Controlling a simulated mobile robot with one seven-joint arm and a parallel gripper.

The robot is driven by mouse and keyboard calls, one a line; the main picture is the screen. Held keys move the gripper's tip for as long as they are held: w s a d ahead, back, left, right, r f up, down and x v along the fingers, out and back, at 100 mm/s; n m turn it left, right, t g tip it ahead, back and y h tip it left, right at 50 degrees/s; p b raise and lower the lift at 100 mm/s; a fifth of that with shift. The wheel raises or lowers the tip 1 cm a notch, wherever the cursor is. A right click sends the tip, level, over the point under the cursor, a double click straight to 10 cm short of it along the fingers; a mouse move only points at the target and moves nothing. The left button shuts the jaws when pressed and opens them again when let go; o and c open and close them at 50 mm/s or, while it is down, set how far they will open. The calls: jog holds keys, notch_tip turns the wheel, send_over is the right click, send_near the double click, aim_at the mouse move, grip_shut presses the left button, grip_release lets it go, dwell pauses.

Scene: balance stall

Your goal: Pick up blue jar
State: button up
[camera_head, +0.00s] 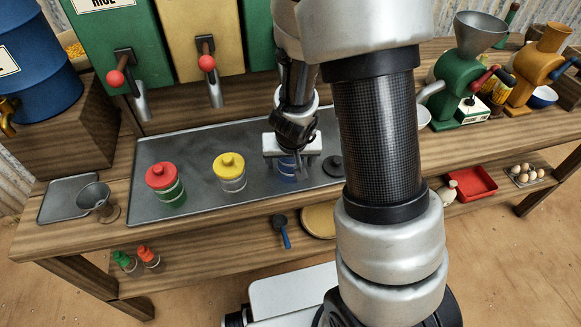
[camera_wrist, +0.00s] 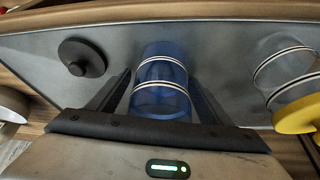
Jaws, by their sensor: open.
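The blue jar (camera_wrist: 160,78) is a clear blue cylinder with white bands, without a lid on it. In the head view the blue jar (camera_head: 287,174) stands on the metal tray, partly hidden under my gripper (camera_head: 296,163). My gripper is open, with one finger on each side of the jar in the wrist view. I cannot tell whether either finger touches it. A dark round lid with a knob (camera_wrist: 82,58) lies on the tray beside the jar; it also shows in the head view (camera_head: 333,165).
A yellow-lidded jar (camera_head: 229,171) and a red-lidded jar (camera_head: 164,184) stand left on the metal tray (camera_head: 200,206). Dispensers with red-knobbed levers (camera_head: 207,64) rise behind. A green grinder (camera_head: 458,82) stands right. A blue-handled scoop (camera_head: 283,232) is on the lower shelf.

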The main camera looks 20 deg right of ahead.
jog(key=shift+c, duration=0.3)
jog(key=c, duration=1.2)
jog(key=shift+o, duration=0.2)
notch_tip(320, 180, up, 10)
jog(key=p, duration=0.8)
notch_tip(320, 180, up, 8)
jog(key=s+n+y+p, duration=0.1)
jog(key=s+n+p, duration=0.1)
jog(key=p, duration=0.4)
jog(key=shift+a, duration=0.15)
jog(key=shift+r, duration=0.1)
